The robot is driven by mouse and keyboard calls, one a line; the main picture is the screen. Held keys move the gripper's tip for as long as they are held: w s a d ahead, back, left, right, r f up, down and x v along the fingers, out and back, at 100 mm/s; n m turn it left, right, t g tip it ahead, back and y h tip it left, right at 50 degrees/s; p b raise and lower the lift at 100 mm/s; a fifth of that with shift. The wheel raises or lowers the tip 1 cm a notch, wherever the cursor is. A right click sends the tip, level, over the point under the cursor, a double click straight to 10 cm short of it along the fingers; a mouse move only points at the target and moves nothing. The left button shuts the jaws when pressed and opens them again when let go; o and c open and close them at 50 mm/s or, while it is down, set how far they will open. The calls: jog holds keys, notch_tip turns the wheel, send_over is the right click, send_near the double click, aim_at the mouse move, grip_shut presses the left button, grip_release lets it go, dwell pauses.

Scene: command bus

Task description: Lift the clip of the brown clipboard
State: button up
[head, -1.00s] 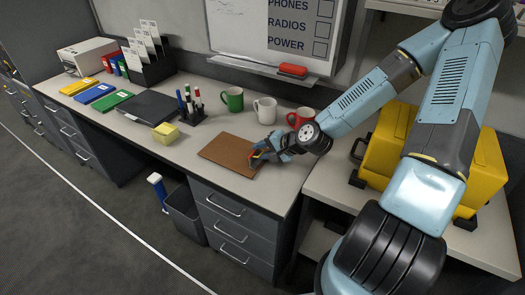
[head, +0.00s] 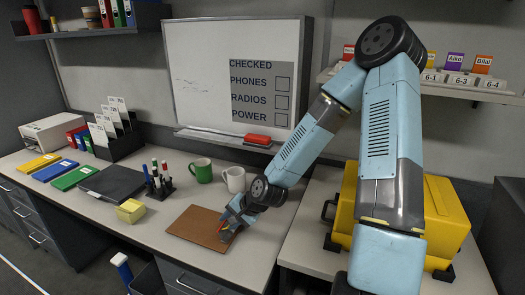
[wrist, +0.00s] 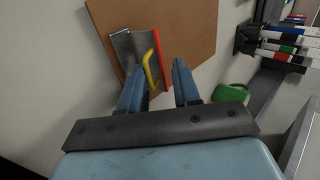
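The brown clipboard (head: 197,228) lies flat on the desk near its front edge. In the wrist view it (wrist: 190,25) fills the top middle. Its clip (wrist: 138,52) shows there as a grey metal plate with a red strip along one side and a yellow loop. My gripper (wrist: 160,75) is open, with its two fingers apart. The red strip and yellow loop show between or just beyond the fingertips; I cannot tell whether they touch. In the head view my gripper (head: 229,228) is at the clipboard's right end and mostly hides the clip.
A green mug (head: 201,170) and a white mug (head: 234,179) stand behind the clipboard. A pen holder (head: 158,186), yellow sticky notes (head: 131,211) and a dark folder (head: 113,183) lie left. A yellow case (head: 440,225) stands right.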

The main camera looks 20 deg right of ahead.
jog(key=shift+w+a+r+g+h, duration=0.1)
jog(key=shift+w+a+g+h, duration=0.1)
jog(key=shift+a+g+h, duration=0.15)
jog(key=shift+w+a+g+h, duration=0.3)
jog(key=shift+g+h, duration=0.2)
jog(key=shift+h, duration=0.2)
jog(key=shift+w+a+g+h, duration=0.2)
jog(key=shift+a+g+h, duration=0.1)
jog(key=shift+g+h, duration=0.25)
jog(key=shift+w+a+f+g+h, duration=0.3)
jog(key=shift+g+h, duration=0.1)
jog(key=shift+h, duration=0.3)
jog(key=shift+w+a+f+g+h, duration=0.25)
jog(key=shift+a+g+h, duration=0.15)
jog(key=shift+g+h, duration=0.3)
jog(key=shift+r, duration=0.35)
notch_tip(320, 180, up, 14)
jog(key=s+d+r+n+t, duration=0.1)
jog(key=s+d+r+n, duration=0.1)
jog(key=s+d+r, duration=0.3)
jog(key=s+d+r+n+t, duration=0.2)
jog(key=s+d+r, duration=0.4)
jog(key=r, duration=0.4)
jog(key=shift+d, duration=0.5)
jog(key=shift+s+r, duration=0.1)
